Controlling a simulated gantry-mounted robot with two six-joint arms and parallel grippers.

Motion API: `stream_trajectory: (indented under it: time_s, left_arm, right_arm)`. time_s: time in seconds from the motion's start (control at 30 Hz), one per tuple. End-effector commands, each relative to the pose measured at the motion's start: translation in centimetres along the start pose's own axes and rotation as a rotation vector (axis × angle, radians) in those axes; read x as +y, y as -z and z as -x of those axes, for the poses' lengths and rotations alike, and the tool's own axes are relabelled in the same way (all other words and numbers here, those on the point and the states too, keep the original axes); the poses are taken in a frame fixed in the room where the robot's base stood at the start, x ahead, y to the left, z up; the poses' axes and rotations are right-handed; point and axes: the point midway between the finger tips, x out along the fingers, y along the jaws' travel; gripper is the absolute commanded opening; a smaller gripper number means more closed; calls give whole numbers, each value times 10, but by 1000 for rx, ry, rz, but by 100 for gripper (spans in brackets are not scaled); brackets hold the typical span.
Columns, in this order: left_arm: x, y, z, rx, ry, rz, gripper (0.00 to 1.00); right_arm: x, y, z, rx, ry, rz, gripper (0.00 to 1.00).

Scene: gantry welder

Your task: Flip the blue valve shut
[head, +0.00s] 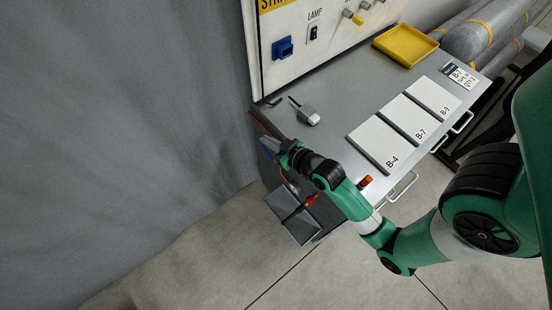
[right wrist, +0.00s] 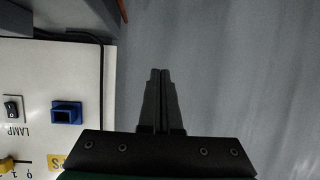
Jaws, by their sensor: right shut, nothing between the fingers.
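My right gripper (head: 268,143) is at the left end of the grey cabinet, just past its edge. In the right wrist view its two fingers (right wrist: 161,75) are closed together with nothing between them. My left gripper is not in view.
A white panel with a blue socket (head: 283,47) stands behind the cabinet top (head: 340,105). A grey plug (head: 306,113), white plates (head: 375,146) and a yellow tray (head: 405,45) lie on top. A dark tray (head: 294,225) and a red knob (head: 365,181) are near the cabinet side.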

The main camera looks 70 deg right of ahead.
Motion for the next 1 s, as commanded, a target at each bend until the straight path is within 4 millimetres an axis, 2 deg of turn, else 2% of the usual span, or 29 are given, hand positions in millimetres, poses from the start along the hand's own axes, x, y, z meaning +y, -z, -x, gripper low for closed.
stream_trajectory:
  time_s: [0.03,0.1,0.13,0.2,0.47,0.67,0.97,1.0]
  left_arm:
    - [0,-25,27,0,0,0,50]
    - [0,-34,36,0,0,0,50]
    - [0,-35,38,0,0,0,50]
    - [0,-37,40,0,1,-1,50]
    - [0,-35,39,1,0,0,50]
    - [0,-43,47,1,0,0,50]
    - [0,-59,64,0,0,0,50]
    - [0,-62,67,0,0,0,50]
  right_arm:
    - [14,-64,-4,-61,-35,-18,0]
    - [26,-99,2,-108,-68,-37,0]
    - [30,-107,4,-119,-78,-43,0]
    - [35,-113,5,-126,-92,-50,0]
    - [37,-109,0,-123,-96,-52,0]
    - [40,-114,-32,-121,-95,-51,0]
    - [45,-123,-97,-121,-94,-51,0]
    - [45,-130,-102,-125,-94,-52,0]
